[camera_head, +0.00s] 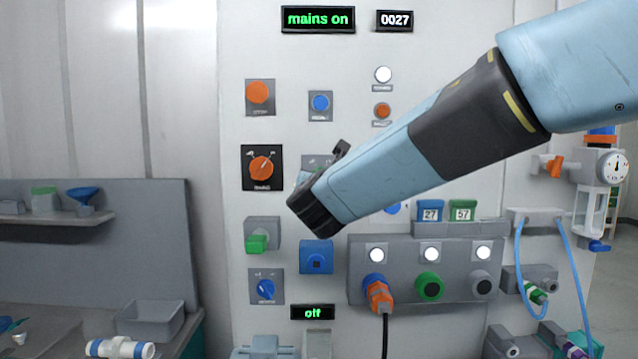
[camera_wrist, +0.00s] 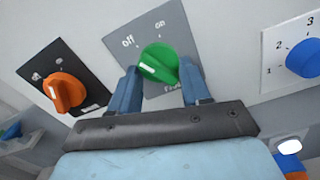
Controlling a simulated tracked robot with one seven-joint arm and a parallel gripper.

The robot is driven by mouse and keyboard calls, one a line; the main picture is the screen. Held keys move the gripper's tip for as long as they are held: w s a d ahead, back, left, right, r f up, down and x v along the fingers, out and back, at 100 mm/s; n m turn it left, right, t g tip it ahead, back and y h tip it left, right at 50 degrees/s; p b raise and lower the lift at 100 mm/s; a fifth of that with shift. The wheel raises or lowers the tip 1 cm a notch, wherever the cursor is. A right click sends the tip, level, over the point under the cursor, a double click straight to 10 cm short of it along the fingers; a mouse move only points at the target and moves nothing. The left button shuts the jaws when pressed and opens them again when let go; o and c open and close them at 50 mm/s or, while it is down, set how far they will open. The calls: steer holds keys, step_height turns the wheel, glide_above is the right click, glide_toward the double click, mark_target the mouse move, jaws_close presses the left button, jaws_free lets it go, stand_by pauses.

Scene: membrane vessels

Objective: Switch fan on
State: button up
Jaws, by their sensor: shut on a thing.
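The fan switch is a green rotary knob (camera_wrist: 160,62) on a grey plate (camera_wrist: 118,36) marked "off" and "on", with a partly hidden label starting "Fa". A white mark shows on the knob's left side; I cannot tell surely which word it points to. My gripper (camera_wrist: 160,88) is shut on the knob, with one blue finger on each side. In the head view my gripper (camera_head: 322,168) is at the panel and hides the knob; only part of the grey plate shows there.
An orange knob (camera_wrist: 64,92) on a black plate sits left of the fan switch. A blue knob (camera_wrist: 304,58) marked 1, 2, 3 sits right. The upper display (camera_head: 317,19) reads "mains on"; a lower display (camera_head: 312,312) reads "off". A socket box (camera_head: 400,295) with an orange plug is below.

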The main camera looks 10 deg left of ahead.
steer(key=shift+c, duration=1.4)
steer(key=shift+m, duration=0.4)
steer(key=m, duration=1.1)
steer(key=shift+a, duration=0.1)
steer(key=shift+m, duration=0.3)
steer(key=o, duration=1.1)
steer(key=shift+r, duration=0.1)
steer(key=shift+c, duration=0.2)
steer(key=shift+s, duration=0.15)
